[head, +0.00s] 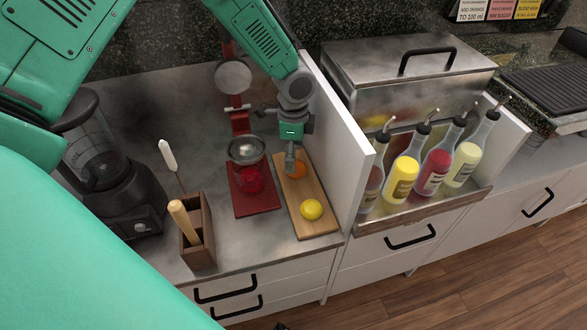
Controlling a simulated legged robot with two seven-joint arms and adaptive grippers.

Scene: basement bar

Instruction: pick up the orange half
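The orange half (298,170) lies on the far part of a wooden cutting board (318,226) on the metal counter. A yellow lemon (311,210) sits nearer on the same board. My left gripper (290,169) points down from above, its fingertips right at the left side of the orange half. The fingers overlap in this view, so I cannot tell whether they are open or shut, or whether they touch the orange. The gripper hides part of the orange half. My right gripper is not in view.
A white partition (335,140) rises close on the right. A blender (115,185) and a wooden utensil holder (197,240) stand left. Sauce bottles (403,179) stand beyond the partition.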

